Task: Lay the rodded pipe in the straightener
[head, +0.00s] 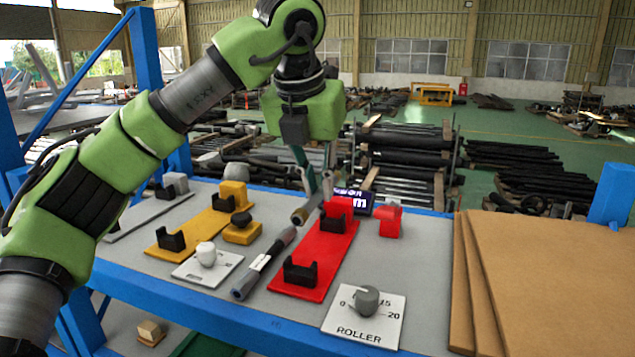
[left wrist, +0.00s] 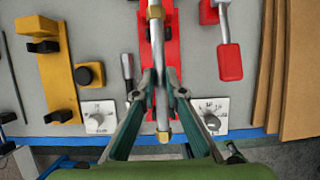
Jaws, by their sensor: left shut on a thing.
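My left gripper (head: 316,190) is shut on a slim silvery pipe (head: 307,207) with brass-coloured ends. In the left wrist view the pipe (left wrist: 162,112) runs up and down the picture between the fingertips (left wrist: 160,82). It is held above the bench, over or just beside the red straightener (head: 315,258). The straightener has black cradles (head: 300,271) on a red base, and it also shows behind the pipe in the left wrist view (left wrist: 146,45). I cannot tell whether the pipe touches it; the gap looks open. The rod inside the pipe is not distinguishable. My right gripper is out of view.
A dark-handled tool (head: 264,264) lies left of the straightener. A yellow stand (head: 200,230), a white dial plate (head: 208,267) and a grey stand (head: 150,213) are further left. The ROLLER dial (head: 366,317), a red block (head: 387,222) and brown boards (head: 550,270) are to the right.

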